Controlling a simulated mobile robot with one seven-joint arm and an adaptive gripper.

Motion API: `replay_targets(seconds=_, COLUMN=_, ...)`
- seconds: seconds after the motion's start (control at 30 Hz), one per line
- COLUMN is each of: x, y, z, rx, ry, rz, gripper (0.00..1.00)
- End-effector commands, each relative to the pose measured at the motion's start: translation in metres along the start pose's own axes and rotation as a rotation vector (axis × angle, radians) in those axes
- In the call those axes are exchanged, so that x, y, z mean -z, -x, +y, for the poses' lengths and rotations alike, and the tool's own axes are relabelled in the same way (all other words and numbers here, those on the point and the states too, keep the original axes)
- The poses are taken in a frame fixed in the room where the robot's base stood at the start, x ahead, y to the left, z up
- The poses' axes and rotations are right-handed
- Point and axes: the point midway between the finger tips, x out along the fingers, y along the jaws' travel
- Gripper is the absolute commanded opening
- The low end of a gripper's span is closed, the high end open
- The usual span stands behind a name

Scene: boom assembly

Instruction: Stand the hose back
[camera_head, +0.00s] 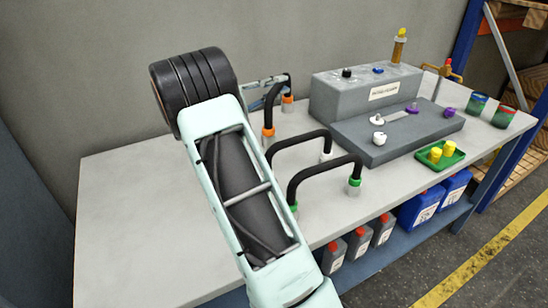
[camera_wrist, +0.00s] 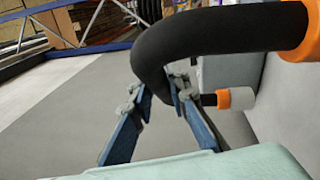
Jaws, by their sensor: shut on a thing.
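A black bent hose with orange end fittings (camera_head: 269,98) is at the back of the workbench, left of the grey box. It stands arched with both orange ends down at the bench; I cannot tell whether they touch it. My gripper (camera_head: 279,80) reaches it from behind my arm, which hides part of the view. In the wrist view the fingers of my gripper (camera_wrist: 160,85) are closed around the bend of the black hose (camera_wrist: 215,38). One orange fitting is at the upper right and the other lies behind the fingers.
Two similar hoses, one with white ends (camera_head: 300,138) and one with green ends (camera_head: 325,168), stand nearer the front. A grey box (camera_head: 362,88) and a stepped grey block (camera_head: 395,138) are to the right, with a green tray (camera_head: 440,160). The bench's left side (camera_head: 130,220) is clear.

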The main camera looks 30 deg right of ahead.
Motion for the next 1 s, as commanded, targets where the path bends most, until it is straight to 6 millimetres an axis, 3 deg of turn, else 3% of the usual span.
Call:
replay_targets(seconds=0.17, x=0.002, y=0.001, z=-0.012, rx=-0.003, ry=-0.001, rz=-0.001, gripper=0.0)
replay_targets(seconds=0.4, x=0.008, y=0.006, z=-0.052, rx=-0.004, ry=0.001, rz=0.0, gripper=0.0)
replay_targets(seconds=0.8, x=0.014, y=0.013, z=-0.098, rx=-0.004, ry=0.0, rz=0.0, gripper=0.0)
replay_targets(seconds=1.0, x=0.015, y=0.013, z=-0.101, rx=-0.004, ry=-0.003, rz=0.0, gripper=0.0)
